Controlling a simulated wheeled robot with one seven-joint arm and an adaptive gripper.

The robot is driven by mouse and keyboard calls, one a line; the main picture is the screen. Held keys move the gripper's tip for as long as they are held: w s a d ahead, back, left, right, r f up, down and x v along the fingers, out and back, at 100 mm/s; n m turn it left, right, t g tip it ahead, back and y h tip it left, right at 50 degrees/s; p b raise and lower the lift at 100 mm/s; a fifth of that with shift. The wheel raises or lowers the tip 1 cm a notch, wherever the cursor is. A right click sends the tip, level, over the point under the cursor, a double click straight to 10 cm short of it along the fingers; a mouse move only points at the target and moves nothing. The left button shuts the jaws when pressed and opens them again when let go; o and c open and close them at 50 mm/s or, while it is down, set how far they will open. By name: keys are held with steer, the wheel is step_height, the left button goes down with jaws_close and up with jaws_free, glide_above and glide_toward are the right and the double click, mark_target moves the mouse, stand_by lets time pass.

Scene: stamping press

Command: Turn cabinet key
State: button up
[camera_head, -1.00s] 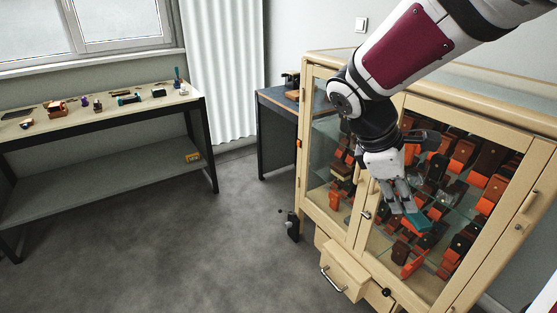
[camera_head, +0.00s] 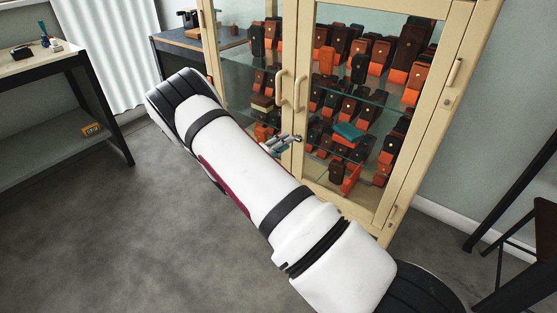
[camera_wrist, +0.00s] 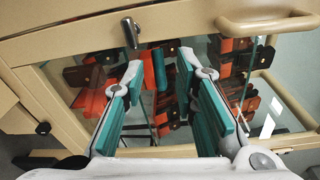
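The beige glass-front cabinet (camera_head: 290,45) stands ahead, its doors shut. A small metal key or lock piece (camera_wrist: 130,32) sticks out of the door frame, at the upper middle left of the wrist view. In the head view, it appears as a small dark bit (camera_head: 298,138) below the door handles. My gripper (camera_wrist: 160,62) is open and empty, its teal-padded fingers apart. The left fingertip is just below the key in the picture, apart from it as far as I can tell. In the head view, my arm hides most of the gripper (camera_head: 281,143).
Two curved door handles (camera_head: 299,92) stick out above the key; one also shows in the wrist view (camera_wrist: 266,22). Dark and orange cases (camera_head: 326,60) fill the glass shelves. A workbench (camera_head: 40,65) stands left, a dark stand (camera_head: 530,240) right.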

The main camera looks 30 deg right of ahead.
mark_target(297, 138)
steer(key=w+d+f+n+t+b, duration=0.1)
steer(key=w+d+f+n+b, duration=0.1)
steer(key=w+d+f, duration=0.2)
steer(key=shift+d+n+t+b, duration=0.3)
steer(key=shift+d+n+b, duration=0.1)
steer(key=shift+d, duration=1.05)
jaws_close()
